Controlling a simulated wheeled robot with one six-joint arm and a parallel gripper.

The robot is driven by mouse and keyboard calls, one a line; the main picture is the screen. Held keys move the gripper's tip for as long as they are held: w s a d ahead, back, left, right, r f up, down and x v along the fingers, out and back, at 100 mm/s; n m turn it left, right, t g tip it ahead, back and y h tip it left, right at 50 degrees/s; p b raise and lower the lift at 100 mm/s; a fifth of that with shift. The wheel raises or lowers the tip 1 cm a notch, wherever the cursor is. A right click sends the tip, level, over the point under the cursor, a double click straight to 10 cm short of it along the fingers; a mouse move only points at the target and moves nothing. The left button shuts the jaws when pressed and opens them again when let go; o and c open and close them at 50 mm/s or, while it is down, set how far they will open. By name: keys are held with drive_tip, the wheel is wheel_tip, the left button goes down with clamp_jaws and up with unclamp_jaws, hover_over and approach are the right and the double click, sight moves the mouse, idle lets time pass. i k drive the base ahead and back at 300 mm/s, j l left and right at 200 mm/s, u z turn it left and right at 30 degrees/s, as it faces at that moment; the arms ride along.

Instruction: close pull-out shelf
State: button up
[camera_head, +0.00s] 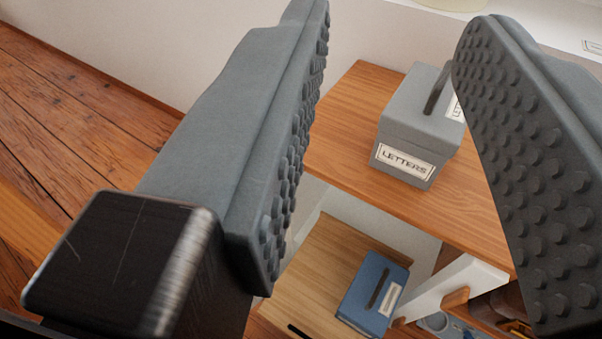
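The pull-out shelf (328,250) is a light wood board at the bottom middle, out below a wooden top. A blue box (366,292) with a dark handle and a white label lies on it. A short dark bar (298,331), perhaps the shelf's handle, shows at the board's near edge. My gripper (392,30) is open, its two grey studded fingers wide apart in the foreground with nothing between them touching. The left finger hides part of the shelf's left side, and the picture's bottom edge cuts off its near end.
The orange-brown wooden top (345,125) carries a grey box (425,115) labelled "LETTERS". A white bracket (455,285) and a cluttered lower compartment (480,320) are at the lower right. A pale wall (190,40) stands behind. Plank floor (80,110) lies open at the left.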

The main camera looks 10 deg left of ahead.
sight(304, 302)
drive_tip(key=k+l+u, duration=0.1)
drive_tip(key=k+l, duration=0.15)
drive_tip(key=k, duration=0.3)
drive_tip(key=k+l, duration=0.25)
drive_tip(key=k, duration=0.3)
drive_tip(key=k+l+u, duration=0.15)
drive_tip(key=k, duration=0.4)
